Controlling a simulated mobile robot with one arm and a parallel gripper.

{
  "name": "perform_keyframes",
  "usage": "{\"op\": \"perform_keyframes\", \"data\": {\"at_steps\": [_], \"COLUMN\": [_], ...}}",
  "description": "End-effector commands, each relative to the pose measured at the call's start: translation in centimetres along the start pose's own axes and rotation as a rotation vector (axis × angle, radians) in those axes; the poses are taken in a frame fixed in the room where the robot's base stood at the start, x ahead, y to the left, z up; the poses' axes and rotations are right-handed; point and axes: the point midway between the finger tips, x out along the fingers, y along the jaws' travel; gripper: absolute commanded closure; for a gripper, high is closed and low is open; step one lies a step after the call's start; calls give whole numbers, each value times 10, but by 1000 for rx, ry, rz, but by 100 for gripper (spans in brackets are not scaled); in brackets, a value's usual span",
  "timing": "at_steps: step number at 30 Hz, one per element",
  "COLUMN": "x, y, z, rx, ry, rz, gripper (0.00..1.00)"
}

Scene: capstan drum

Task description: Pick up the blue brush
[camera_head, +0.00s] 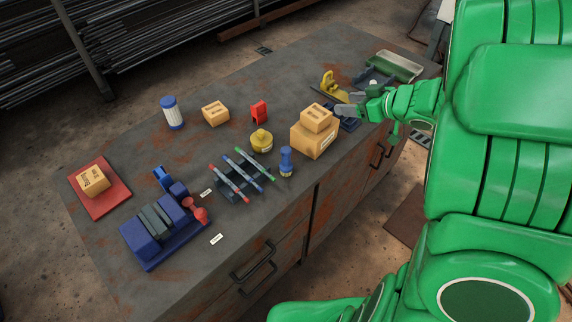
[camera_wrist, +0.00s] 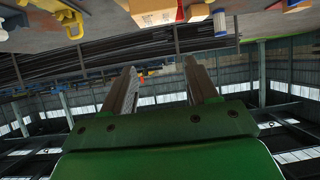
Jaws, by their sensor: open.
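Three slim rods lie side by side across a dark rack (camera_head: 226,190) in the middle of the table. The middle rod (camera_head: 248,175) has blue on it and looks most like the blue brush, though its bristles are too small to tell. The other rods have red (camera_head: 216,170) and green (camera_head: 268,178) ends. My gripper (camera_head: 343,109) is to the right of and behind the rack, beyond the stacked boxes and apart from the rods. In the wrist view my gripper (camera_wrist: 160,68) is open, with nothing between its fingers.
Stacked cardboard boxes (camera_head: 313,142) stand between my gripper and the rack. A blue upright object (camera_head: 286,162) and a yellow pot (camera_head: 261,141) are near the rack's right. A blue machine (camera_head: 146,236) stands to its left.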

Motion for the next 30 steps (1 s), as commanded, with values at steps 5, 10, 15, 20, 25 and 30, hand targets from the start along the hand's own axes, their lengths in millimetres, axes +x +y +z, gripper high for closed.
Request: {"op": "perform_keyframes", "data": {"at_steps": [5, 10, 15, 20, 25, 30], "x": [-6, 4, 13, 20, 26, 29], "y": [-1, -13, -29, -48, -71, -92], "z": [-14, -21, -26, -30, -33, -34], "rx": [-12, -72, -130, -184, -235, -267], "ry": [1, 19, 40, 62, 87, 109], "rz": [-12, -93, -187, -295, -414, -520], "gripper": [41, 41, 41, 41, 41, 41]}}
